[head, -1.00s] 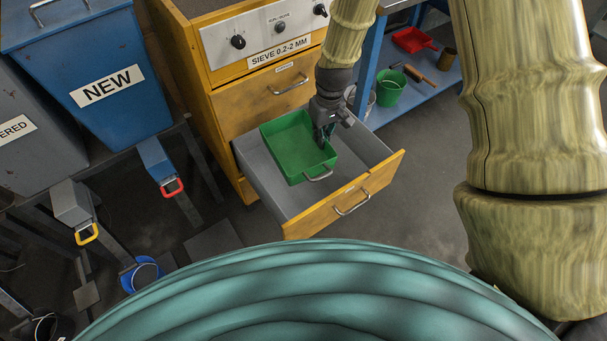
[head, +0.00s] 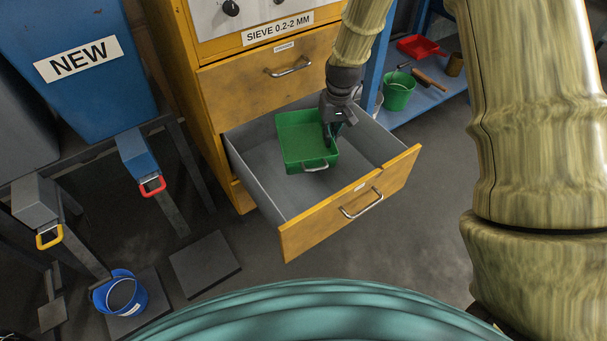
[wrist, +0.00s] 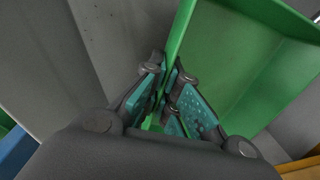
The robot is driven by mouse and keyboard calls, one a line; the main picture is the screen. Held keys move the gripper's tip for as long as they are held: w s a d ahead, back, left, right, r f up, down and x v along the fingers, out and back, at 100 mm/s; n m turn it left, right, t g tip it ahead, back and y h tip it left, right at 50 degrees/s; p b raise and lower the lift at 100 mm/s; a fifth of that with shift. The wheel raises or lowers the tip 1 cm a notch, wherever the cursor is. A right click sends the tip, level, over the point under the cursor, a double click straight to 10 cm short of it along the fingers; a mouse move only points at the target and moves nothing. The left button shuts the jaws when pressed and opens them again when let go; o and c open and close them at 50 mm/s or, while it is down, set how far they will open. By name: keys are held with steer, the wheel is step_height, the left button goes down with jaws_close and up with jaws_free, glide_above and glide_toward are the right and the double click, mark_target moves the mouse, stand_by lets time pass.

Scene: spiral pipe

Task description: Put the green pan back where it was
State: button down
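The green pan (head: 300,135) is a square tray with a metal handle at its front. It is in the open lower drawer (head: 248,170), toward the back; whether it rests on the drawer floor I cannot tell. My gripper (head: 330,135) comes down at the pan's right side. In the wrist view my gripper (wrist: 170,105) has its teal-padded fingers on both sides of the wall of the green pan (wrist: 250,75), closed on it. The pan's far side is out of the wrist view.
A closed drawer (head: 270,80) sits above the open one, under a panel labelled SIEVE 0.2-2 MM. To the right, a blue shelf (head: 415,110) holds a green bucket (head: 398,92) and a red dustpan (head: 421,47). A blue bin marked NEW (head: 80,75) stands left.

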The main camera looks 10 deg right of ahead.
step_height(320, 180, down, 10)
steer(key=b, duration=0.3)
steer(key=shift+w+f+b, duration=0.15)
steer(key=shift+b, duration=0.25)
steer(key=c, duration=1.6)
jaws_free()
steer(key=shift+c, duration=0.2)
step_height(320, 180, up, 12)
steer(key=d+p, duration=0.1)
steer(key=p, duration=0.3)
steer(key=shift+p, duration=0.3)
steer(key=shift+d, duration=0.1)
